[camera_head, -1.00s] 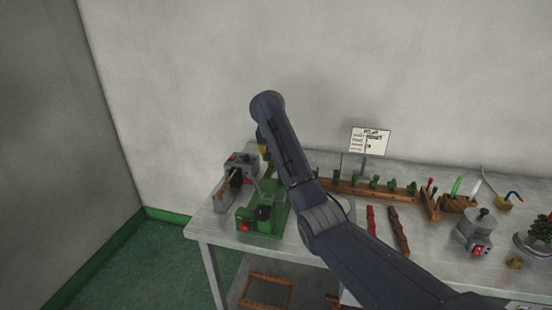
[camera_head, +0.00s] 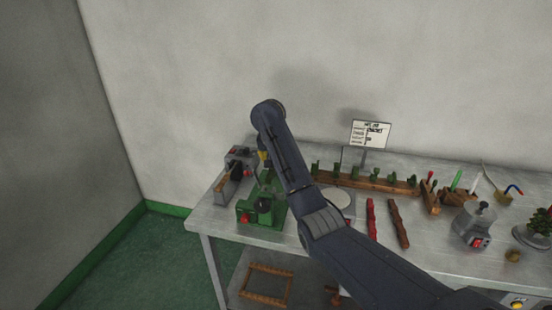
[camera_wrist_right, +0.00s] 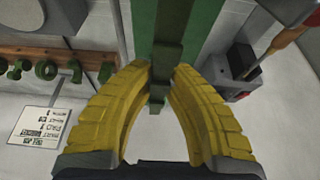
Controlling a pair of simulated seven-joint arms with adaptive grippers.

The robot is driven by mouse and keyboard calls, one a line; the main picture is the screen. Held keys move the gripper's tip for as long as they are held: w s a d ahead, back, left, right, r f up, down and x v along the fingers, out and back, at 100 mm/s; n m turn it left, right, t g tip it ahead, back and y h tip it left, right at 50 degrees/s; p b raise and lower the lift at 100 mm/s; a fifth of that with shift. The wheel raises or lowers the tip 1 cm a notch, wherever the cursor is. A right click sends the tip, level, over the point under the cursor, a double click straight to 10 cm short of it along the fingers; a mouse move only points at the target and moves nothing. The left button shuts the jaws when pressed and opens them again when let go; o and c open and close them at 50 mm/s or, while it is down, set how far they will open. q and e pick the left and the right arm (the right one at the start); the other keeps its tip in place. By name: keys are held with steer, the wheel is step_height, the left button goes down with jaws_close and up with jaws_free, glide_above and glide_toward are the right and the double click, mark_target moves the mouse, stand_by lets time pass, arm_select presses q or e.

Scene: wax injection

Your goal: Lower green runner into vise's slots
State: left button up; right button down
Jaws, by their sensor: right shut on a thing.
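My right gripper (camera_wrist_right: 161,76) has its yellow fingers closed on the green runner (camera_wrist_right: 166,60), a narrow dark-green strip between the fingertips in the wrist view. The runner's short end sticks out below the tips. A wider green body, which I take for the vise (camera_wrist_right: 205,30), lies behind the runner there; its slots are hidden and contact cannot be told. In the head view the green vise (camera_head: 245,217), with a red knob, stands at the bench's left end. The gripper (camera_head: 263,157) is above its back part, mostly hidden by my arm. My left gripper is out of view.
A grey device (camera_head: 240,155) stands close left of the vise and also shows in the wrist view (camera_wrist_right: 243,62). A wooden rack (camera_head: 365,183) with green pieces lies to the right. A sign (camera_head: 370,133) stands behind it. Red and brown bars (camera_head: 398,222) lie in front.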

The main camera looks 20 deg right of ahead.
steer(key=shift+f, duration=0.4)
steer(key=shift+f, duration=1.65)
stand_by(2.0)
steer(key=c, duration=1.3)
jaws_free()
steer(key=shift+r, duration=0.15)
steer(key=v, duration=1.2)
steer(key=shift+a, duration=0.1)
